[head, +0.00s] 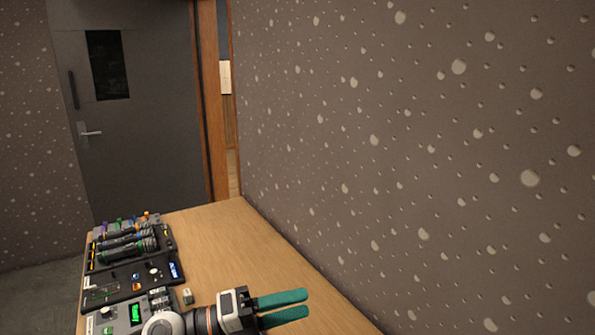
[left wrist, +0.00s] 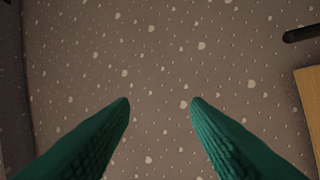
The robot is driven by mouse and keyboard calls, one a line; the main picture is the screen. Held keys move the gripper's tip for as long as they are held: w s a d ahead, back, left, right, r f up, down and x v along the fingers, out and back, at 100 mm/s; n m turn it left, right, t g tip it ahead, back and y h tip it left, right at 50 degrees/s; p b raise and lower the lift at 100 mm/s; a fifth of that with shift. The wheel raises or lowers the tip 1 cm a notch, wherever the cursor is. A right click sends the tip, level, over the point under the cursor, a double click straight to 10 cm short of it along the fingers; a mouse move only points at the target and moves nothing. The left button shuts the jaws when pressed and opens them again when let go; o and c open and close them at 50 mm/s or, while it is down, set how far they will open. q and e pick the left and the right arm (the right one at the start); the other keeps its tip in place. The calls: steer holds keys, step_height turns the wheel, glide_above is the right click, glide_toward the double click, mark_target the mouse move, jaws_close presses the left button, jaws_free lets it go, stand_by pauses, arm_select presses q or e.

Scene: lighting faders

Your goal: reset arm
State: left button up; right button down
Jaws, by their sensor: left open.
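My left gripper (head: 306,306) reaches in over the wooden table (head: 225,237) near the bottom of the head view. Its two green fingers are apart with nothing between them, and they point right toward the wall. In the left wrist view the open fingers (left wrist: 160,102) face the speckled wall. The lighting fader console (head: 128,279) lies along the left side of the table, partly hidden by my left arm at its near end. My right gripper is not in view.
Several torch-like cylinders (head: 125,244) lie in a black tray on the far left of the table. A small pale block (head: 187,296) sits beside the console. The speckled wall (head: 420,150) runs along the table's right edge. A grey door (head: 150,140) stands behind. The table's middle is clear.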

arm_select(q)
steer(key=w+a+n+t+y, duration=0.3)
steer(key=a+n+t+y, duration=0.45)
steer(key=n+t, duration=0.95)
steer(key=s+a+f+n+g+y, duration=0.4)
steer(key=a+f+n+g+y, duration=0.2)
steer(key=a+f+n+y, duration=0.55)
steer(key=s+f+n+g, duration=0.3)
steer(key=s+f+g, duration=0.3)
steer(key=s+f, duration=0.4)
steer(key=s+f+n+g, duration=0.3)
steer(key=s+f+g, duration=0.35)
steer(key=s, duration=0.65)
step_height(320, 180, down, 28)
steer(key=b, duration=0.2)
steer(key=s+a+f+g+b, duration=0.2)
steer(key=s+a+f, duration=0.1)
steer(key=s+f, duration=1.3)
step_height(320, 180, down, 3)
steer(key=shift+s+a+r, duration=0.15)
steer(key=shift+s, duration=0.25)
